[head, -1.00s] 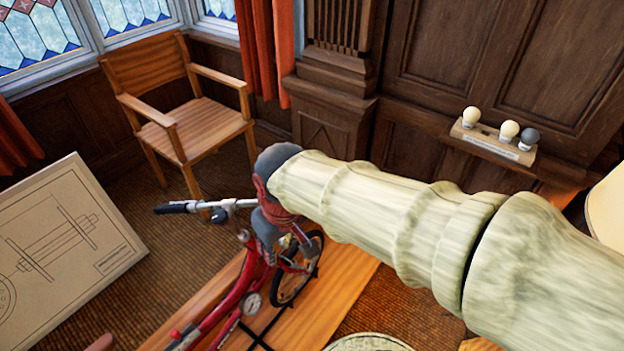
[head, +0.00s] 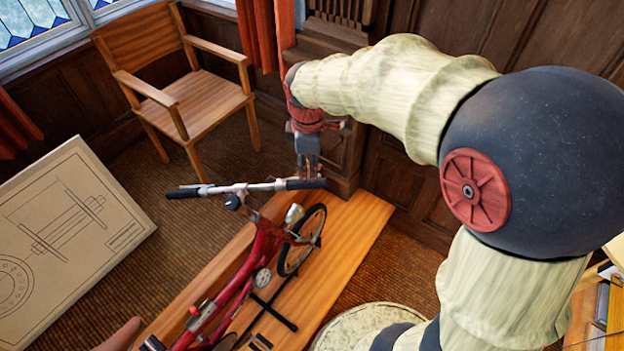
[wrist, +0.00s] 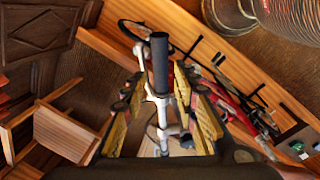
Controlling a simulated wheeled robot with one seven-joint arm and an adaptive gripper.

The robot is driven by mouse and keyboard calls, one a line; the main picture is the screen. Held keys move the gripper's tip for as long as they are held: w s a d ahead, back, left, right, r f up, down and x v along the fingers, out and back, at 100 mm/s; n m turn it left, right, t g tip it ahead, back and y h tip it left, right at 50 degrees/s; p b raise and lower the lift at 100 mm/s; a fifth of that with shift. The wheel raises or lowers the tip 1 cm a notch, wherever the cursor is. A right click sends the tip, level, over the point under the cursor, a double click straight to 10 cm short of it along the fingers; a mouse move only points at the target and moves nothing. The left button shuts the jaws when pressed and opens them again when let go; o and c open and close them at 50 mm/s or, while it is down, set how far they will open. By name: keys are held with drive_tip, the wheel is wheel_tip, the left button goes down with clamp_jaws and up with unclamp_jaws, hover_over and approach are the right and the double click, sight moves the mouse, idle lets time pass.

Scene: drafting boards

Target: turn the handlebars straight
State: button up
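A red bicycle (head: 236,292) stands on a wooden platform. Its silver handlebars (head: 262,187) run across the head view, with a black left grip (head: 183,193) and a black right grip (head: 306,184). The front wheel (head: 303,240) points toward the upper right. My gripper (head: 307,176) points down over the right grip. In the wrist view my gripper (wrist: 160,110) is open, with yellow-padded fingers on both sides of the bar. The dark grip (wrist: 159,58) and silver bar (wrist: 161,100) lie between them with gaps showing. I cannot tell whether the bar touches either finger.
The wooden platform (head: 345,232) is bare right of the wheel. A wooden chair (head: 200,108) stands behind left, and a drawing board (head: 122,200) leans at the left. Dark panelling (head: 400,195) is close behind my gripper. A round pale top (head: 335,335) is at the bottom.

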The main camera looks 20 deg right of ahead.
sight(309, 181)
drive_tip(key=f, duration=0.5)
drive_tip(key=w+f, duration=0.1)
drive_tip(key=f, duration=0.1)
drive_tip(key=shift+d+f, duration=0.2)
drive_tip(key=shift+f, duration=0.05)
clamp_jaws()
idle(0.6)
